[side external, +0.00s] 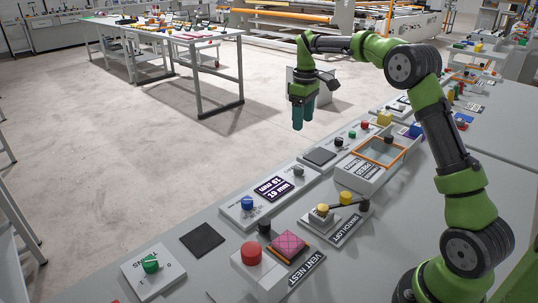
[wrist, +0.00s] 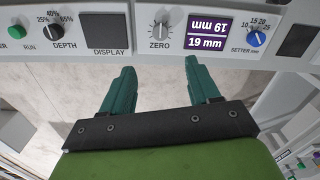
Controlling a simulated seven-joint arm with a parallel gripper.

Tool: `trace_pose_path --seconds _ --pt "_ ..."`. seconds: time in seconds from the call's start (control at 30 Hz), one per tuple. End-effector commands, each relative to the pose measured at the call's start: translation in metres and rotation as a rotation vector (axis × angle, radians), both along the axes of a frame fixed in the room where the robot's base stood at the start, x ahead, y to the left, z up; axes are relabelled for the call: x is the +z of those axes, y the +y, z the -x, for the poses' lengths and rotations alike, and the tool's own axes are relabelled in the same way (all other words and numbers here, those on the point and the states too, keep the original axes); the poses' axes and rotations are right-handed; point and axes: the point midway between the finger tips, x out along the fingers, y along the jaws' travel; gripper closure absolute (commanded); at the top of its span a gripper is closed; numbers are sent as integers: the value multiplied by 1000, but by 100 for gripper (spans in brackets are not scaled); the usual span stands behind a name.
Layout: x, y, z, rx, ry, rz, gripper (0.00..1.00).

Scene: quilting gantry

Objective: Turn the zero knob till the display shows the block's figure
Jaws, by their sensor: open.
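The zero knob (wrist: 158,30) is a small grey dial on a pale panel, beside the word ZERO in the wrist view. It also shows in the side view (side external: 298,172). My gripper (side external: 303,120) hangs in the air beyond the panel's far edge, fingers down. In the wrist view its teal fingers (wrist: 156,80) are apart and empty, with the knob ahead of the gap. I cannot make out a block with a figure.
A blue setter knob (wrist: 257,39) sits beside the display. A pink quilted piece (side external: 288,246) and red button (side external: 251,254) stand on the near bench. Open floor lies below my gripper.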

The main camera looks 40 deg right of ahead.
Motion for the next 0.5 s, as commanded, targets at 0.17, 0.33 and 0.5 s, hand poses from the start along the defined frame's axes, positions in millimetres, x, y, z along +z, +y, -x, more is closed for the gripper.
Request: trace_pose_path --seconds 0.17,0.33,0.5 --pt "-28 0 1 -1 4 -2 39" --pt "-65 0 1 -1 5 -2 39" --pt "-103 1 1 -1 4 -2 39"
